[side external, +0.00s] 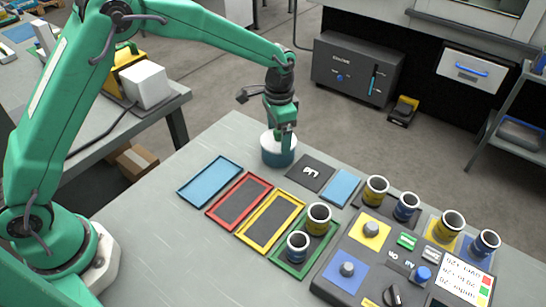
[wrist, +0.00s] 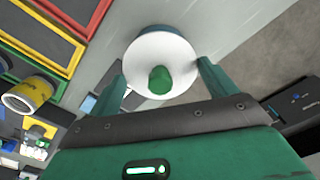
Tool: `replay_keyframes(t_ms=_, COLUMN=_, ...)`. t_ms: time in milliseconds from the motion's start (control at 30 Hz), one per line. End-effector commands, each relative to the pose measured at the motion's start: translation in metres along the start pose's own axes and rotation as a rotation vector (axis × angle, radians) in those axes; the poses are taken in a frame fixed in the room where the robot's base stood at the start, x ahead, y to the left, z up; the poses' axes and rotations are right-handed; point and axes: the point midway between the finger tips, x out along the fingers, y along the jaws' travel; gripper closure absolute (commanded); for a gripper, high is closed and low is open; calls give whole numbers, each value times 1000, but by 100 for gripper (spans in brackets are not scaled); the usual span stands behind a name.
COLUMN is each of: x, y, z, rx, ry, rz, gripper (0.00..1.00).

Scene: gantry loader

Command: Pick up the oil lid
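A round white lid (wrist: 148,52) with a green knob (wrist: 160,80) appears in the wrist view; I take it to be the oil lid. It sits on a blue round pot (side external: 276,157), whose white rim shows in the side view at the far edge of the table. My gripper (side external: 284,140) points down over the pot and partly hides the lid there. In the wrist view my gripper (wrist: 160,72) is open, its two fingers apart on either side of the lid, with the knob between them. I cannot tell whether the fingers touch the lid.
Blue, red (side external: 238,201), yellow and green (side external: 310,258) trays lie on the table. A blue cup (side external: 298,246) and a yellow cup (side external: 318,218) stand in the green one. A control panel (side external: 385,262) and more cups stand right. A dark card (side external: 310,172) lies near the pot.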

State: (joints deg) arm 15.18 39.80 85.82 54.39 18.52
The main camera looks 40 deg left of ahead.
Motion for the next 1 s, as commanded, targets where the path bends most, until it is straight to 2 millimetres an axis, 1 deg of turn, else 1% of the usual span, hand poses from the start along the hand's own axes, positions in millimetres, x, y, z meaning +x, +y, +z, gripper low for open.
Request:
replay_keyframes(t_ms=267, x=-1, y=0, z=0, rx=0, ry=1, rz=0, gripper=38)
replay_keyframes(t_ms=433, x=-6, y=0, z=0, rx=0, ry=2, rz=-1, gripper=38)
replay_keyframes(t_ms=567, x=-17, y=0, z=-1, rx=0, ry=4, rz=-1, gripper=38)
replay_keyframes(t_ms=733, x=-40, y=0, z=-1, rx=0, ry=5, rz=-2, gripper=38)
replay_keyframes(t_ms=767, x=-45, y=1, z=0, rx=1, ry=4, rz=-1, gripper=38)
replay_keyframes(t_ms=800, x=-48, y=10, z=1, rx=3, ry=2, rz=-1, gripper=38)
replay_keyframes(t_ms=1000, x=-68, y=44, z=9, rx=4, ry=3, rz=-1, gripper=38)
